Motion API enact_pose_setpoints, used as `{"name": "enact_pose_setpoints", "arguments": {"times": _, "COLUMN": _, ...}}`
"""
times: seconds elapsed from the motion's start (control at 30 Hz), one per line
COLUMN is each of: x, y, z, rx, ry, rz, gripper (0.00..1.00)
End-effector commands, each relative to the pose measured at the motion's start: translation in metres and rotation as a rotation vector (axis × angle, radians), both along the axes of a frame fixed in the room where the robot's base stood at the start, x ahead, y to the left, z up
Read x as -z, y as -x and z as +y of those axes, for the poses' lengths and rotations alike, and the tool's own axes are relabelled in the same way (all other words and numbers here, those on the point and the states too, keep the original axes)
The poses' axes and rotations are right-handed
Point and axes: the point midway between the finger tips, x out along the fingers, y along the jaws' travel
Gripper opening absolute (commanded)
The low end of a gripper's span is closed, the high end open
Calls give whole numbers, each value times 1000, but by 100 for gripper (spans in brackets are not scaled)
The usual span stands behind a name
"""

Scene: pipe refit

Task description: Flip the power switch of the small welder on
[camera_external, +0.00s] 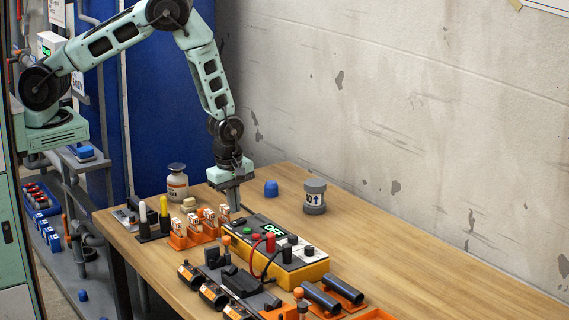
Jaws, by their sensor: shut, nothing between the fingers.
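The small welder (300,272) is a yellow box with a dark and white top panel on the wooden table. Its display (272,230) shows lit green characters that seem to read OFF. A small dark part, perhaps the power switch (238,222), sits at the panel's far left end. A red plug and dark knobs stand on the panel, with a red and a black cable at its front. My gripper (235,208) points down, shut and empty, just over the welder's far left end. I cannot tell whether its tips touch the switch.
An orange rack (180,242) with small labelled blocks stands left of the welder. A black clamp fixture (240,285) is in front, with dark pipes (343,290) on orange holders beside it. A grey jar (315,197), a blue cap (271,188) and a white bottle (177,182) stand behind.

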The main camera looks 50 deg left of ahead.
Motion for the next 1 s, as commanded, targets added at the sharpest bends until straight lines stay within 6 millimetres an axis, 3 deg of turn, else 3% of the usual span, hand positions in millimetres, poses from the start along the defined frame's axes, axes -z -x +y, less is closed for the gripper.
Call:
{"name": "enact_pose_setpoints", "arguments": {"times": 0.03, "x": -16, "y": 1, "z": 0, "rx": 0, "ry": 0, "rz": 0, "gripper": 0}}
{"name": "enact_pose_setpoints", "arguments": {"times": 0.17, "x": -30, "y": 4, "z": -1, "rx": 2, "ry": 1, "rz": -4, "gripper": 0}}
{"name": "enact_pose_setpoints", "arguments": {"times": 0.53, "x": -96, "y": 13, "z": -1, "rx": 1, "ry": 1, "rz": -3, "gripper": 0}}
{"name": "enact_pose_setpoints", "arguments": {"times": 0.7, "x": -110, "y": 15, "z": 0, "rx": 1, "ry": 0, "rz": -1, "gripper": 0}}
{"name": "enact_pose_setpoints", "arguments": {"times": 1.0, "x": -112, "y": 16, "z": 0, "rx": 0, "ry": 0, "rz": 1, "gripper": 0}}
